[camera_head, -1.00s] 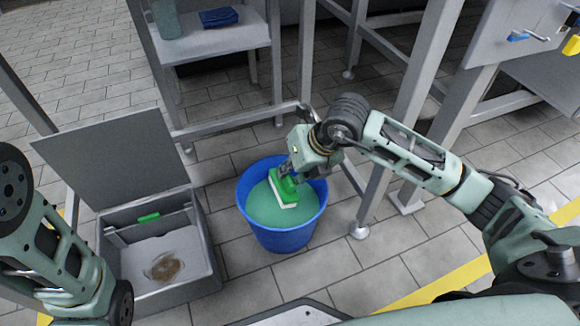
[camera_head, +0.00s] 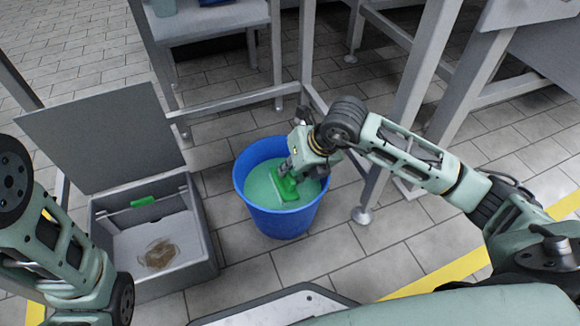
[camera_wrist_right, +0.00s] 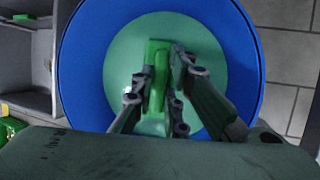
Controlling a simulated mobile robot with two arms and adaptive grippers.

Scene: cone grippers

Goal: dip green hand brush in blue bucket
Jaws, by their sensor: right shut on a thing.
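The blue bucket (camera_head: 280,222) stands on the tiled floor and holds green liquid (camera_head: 258,190). My right gripper (camera_head: 288,172) is shut on the green hand brush (camera_head: 287,187) inside the bucket's rim. The brush's white bristles do not show now; its lower part seems to be in the liquid. In the right wrist view the fingers (camera_wrist_right: 160,85) close around the brush's green handle (camera_wrist_right: 157,72), with the bucket's blue rim (camera_wrist_right: 245,70) around them. My left arm shows at the left edge, but its gripper is out of view.
A grey open-lidded box (camera_head: 205,262) stands left of the bucket, with a green piece (camera_head: 143,201) on its inner ledge and a brown patch (camera_head: 160,254) inside. Metal frame legs (camera_head: 366,200) stand close on the right. A shelf unit (camera_head: 220,22) is behind.

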